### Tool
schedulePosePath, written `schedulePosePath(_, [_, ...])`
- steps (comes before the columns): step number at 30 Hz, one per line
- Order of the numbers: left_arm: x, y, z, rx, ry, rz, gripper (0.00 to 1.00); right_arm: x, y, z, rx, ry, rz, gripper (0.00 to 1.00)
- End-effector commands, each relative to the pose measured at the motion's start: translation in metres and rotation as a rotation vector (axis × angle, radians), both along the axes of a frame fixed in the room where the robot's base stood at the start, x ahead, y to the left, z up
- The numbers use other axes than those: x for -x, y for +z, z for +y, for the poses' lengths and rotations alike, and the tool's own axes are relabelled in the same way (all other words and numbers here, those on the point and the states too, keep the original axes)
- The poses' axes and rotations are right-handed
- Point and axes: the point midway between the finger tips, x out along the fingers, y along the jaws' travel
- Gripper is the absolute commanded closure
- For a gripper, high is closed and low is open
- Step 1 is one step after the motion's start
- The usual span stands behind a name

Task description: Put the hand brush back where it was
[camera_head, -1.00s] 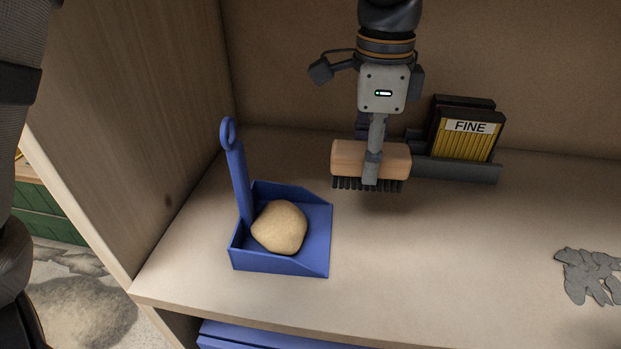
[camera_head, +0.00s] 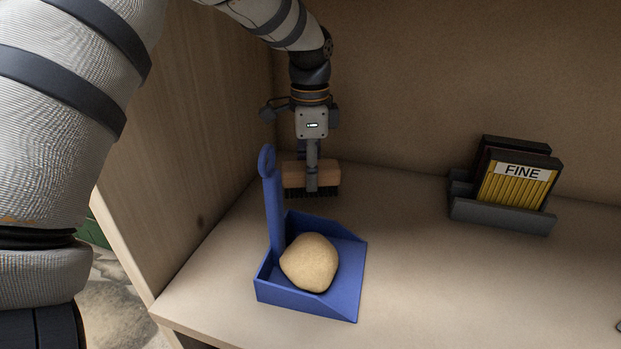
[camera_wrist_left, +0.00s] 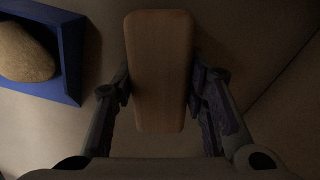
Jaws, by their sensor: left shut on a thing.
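The hand brush (camera_head: 295,176) has a pale wooden block with dark bristles pointing down. My left gripper (camera_head: 312,183) is shut on its block, coming from above. They are at the back left of the shelf, just behind the blue dustpan (camera_head: 347,285) and its upright handle. In the left wrist view the wooden block (camera_wrist_left: 158,60) lies between the two fingers of the left gripper (camera_wrist_left: 160,88). I cannot tell whether the bristles touch the shelf. My right gripper is not in view.
A tan, rounded lump (camera_head: 310,262) sits in the dustpan. A grey rack (camera_head: 500,215) holds dark blocks, one labelled FINE (camera_head: 520,182), at the back right. A wooden side wall (camera_head: 195,150) stands close on the left. The shelf (camera_head: 420,280) between dustpan and rack is clear.

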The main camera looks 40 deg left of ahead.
Motion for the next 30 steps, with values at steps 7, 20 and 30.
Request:
schedulePosePath(7, [0.000, -0.017, 0.000, 0.000, 0.000, 0.000, 0.91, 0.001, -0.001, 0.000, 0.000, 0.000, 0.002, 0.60])
schedulePosePath(20, [0.000, -0.020, 0.000, 0.001, 0.000, 0.001, 0.40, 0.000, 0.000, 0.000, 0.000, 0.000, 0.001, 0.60])
schedulePosePath(30, [-0.001, 0.014, 0.000, 0.000, 0.000, -0.006, 0.40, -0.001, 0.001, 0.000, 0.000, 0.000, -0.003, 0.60])
